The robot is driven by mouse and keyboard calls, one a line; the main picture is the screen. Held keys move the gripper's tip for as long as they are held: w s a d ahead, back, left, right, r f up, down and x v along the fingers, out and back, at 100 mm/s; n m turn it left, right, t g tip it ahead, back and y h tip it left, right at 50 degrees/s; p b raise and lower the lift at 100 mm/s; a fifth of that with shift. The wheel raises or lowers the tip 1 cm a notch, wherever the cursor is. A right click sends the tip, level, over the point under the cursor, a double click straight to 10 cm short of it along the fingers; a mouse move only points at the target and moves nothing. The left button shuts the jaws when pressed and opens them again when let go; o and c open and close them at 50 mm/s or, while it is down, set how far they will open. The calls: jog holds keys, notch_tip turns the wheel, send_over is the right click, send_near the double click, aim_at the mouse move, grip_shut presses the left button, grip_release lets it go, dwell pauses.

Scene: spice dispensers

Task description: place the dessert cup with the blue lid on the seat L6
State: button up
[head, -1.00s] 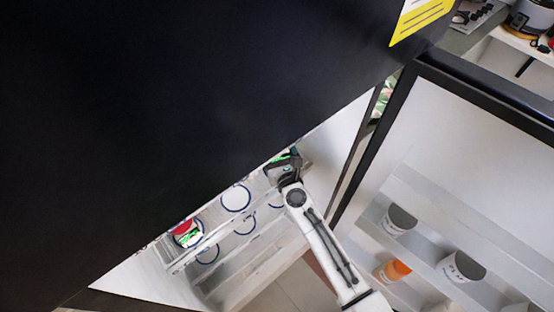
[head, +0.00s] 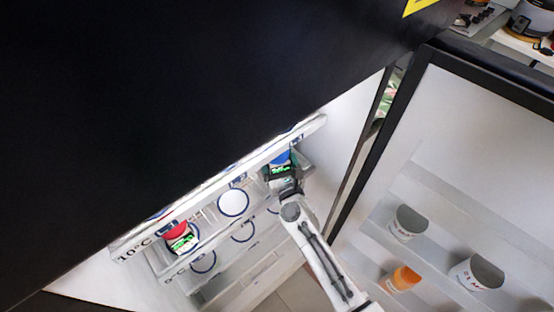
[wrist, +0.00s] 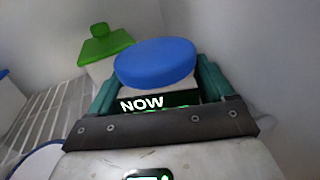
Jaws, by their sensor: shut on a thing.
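The dessert cup with the blue lid (wrist: 155,64) is between the two teal fingers of my gripper (wrist: 158,90) in the wrist view. Its pale body carries a black band reading "NOW". In the head view the blue lid (head: 281,157) shows at the right end of a fridge shelf, with my gripper (head: 281,170) shut on the cup. White round seats ringed in blue, such as this seat (head: 233,202), lie on the shelves. I cannot read which one is L6.
A red-lidded cup (head: 179,237) stands at the shelf's left. A green-lidded container (wrist: 105,43) stands close behind the held cup. The dark fridge front (head: 150,90) hides the upper inside. The open door (head: 470,150) holds several cups at the right.

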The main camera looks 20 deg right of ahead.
jog(key=o, duration=1.2)
jog(key=shift+r, duration=0.1)
jog(key=s, duration=0.8)
jog(key=s+a, duration=0.1)
jog(key=s, duration=0.3)
jog(key=shift+p, duration=0.3)
